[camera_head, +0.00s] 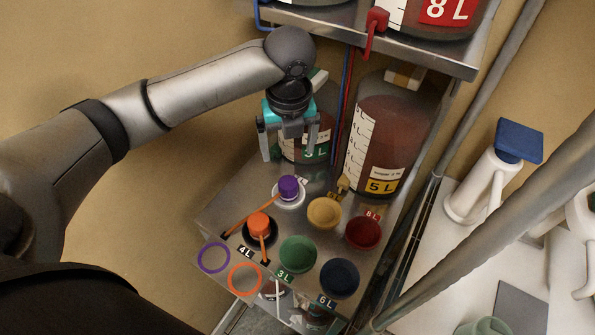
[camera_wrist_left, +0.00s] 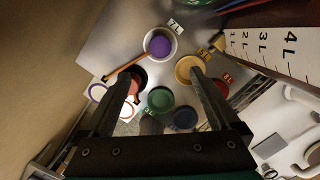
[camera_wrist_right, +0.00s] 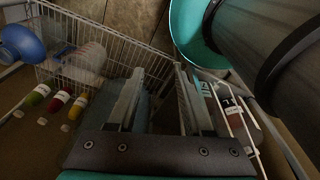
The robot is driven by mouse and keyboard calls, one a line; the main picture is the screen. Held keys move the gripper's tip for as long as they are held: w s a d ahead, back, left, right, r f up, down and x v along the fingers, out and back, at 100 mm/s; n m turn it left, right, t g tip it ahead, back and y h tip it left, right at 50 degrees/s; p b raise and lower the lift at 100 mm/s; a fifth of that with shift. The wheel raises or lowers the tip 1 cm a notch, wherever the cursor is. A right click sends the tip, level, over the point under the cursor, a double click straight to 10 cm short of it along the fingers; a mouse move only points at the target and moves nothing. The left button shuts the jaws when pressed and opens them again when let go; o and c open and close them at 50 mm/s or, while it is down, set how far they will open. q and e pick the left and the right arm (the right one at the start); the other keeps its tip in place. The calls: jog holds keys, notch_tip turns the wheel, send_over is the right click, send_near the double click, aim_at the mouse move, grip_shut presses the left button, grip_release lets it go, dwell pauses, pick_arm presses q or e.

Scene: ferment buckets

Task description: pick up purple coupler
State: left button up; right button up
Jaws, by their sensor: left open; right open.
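The purple coupler (camera_head: 288,188) stands upright in a white ring on the steel shelf (camera_head: 215,212), behind the orange coupler (camera_head: 258,223). In the left wrist view the purple coupler (camera_wrist_left: 158,45) shows from above, beyond the fingers, with an orange strap running from it. My left gripper (camera_head: 288,150) is open and empty, above and behind the purple coupler in the head view, apart from it. Its fingers also show in the left wrist view (camera_wrist_left: 155,85). My right gripper (camera_wrist_right: 160,80) is open and empty in the right wrist view, away from the shelf, near a wire basket.
Yellow (camera_head: 324,213), red (camera_head: 363,233), green (camera_head: 297,254) and dark blue (camera_head: 339,278) round caps sit nearby. The 5 L vessel (camera_head: 385,140) and 3 L vessel (camera_head: 315,125) stand behind. An upper shelf (camera_head: 440,55) overhangs. The wire basket (camera_wrist_right: 105,40) holds a bottle.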

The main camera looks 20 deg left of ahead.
pick_arm(q)
notch_tip(320, 180, down, 4)
jog(key=r, duration=0.1)
send_over(288, 183)
jog(key=s, duration=0.1)
jog(key=f, duration=0.6)
jog(key=shift+d+b, duration=0.25)
jog(key=shift+b, duration=0.15)
jog(key=shift+f, duration=0.5)
jog(key=f, duration=0.2)
jog(key=w+f, duration=0.1)
jog(key=f, duration=0.1)
jog(key=shift+a, duration=0.15)
jog(key=shift+a+f, duration=0.1)
jog(key=shift+f, duration=0.3)
pick_arm(e)
jog(key=shift+g, duration=0.3)
jog(key=s, duration=0.2)
jog(key=s+f, duration=0.1)
jog(key=s, duration=0.1)
jog(key=shift+f, duration=0.2)
jog(key=shift+d, duration=0.1)
pick_arm(q)
grip_shut()
